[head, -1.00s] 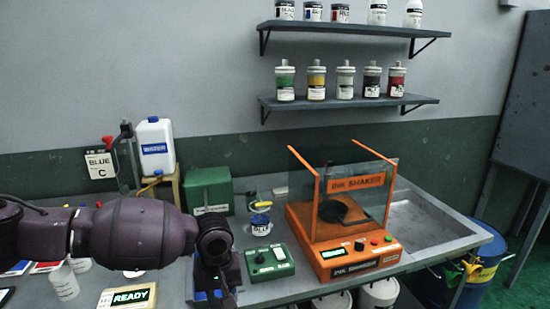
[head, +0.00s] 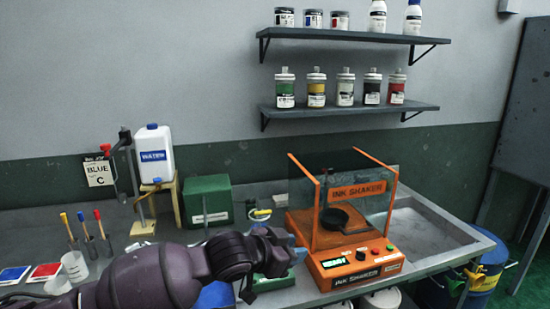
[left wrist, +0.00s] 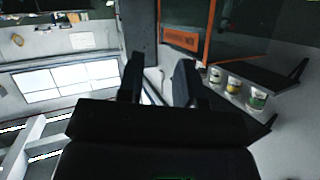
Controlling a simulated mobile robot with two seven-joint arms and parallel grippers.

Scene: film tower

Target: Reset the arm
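My left arm comes in low from the left in the head view. Its gripper (head: 290,250) hangs over the bench, in front of the orange ink shaker (head: 355,205) and to its left. In the left wrist view the two fingers (left wrist: 158,80) stand apart with nothing between them. My right gripper is in neither view.
A green box (head: 208,201) and a white bottle (head: 154,155) on a wooden stand are at the back. Colour brushes (head: 82,230) stand at left. Two wall shelves (head: 350,103) hold jars. A sink (head: 415,225) lies at right.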

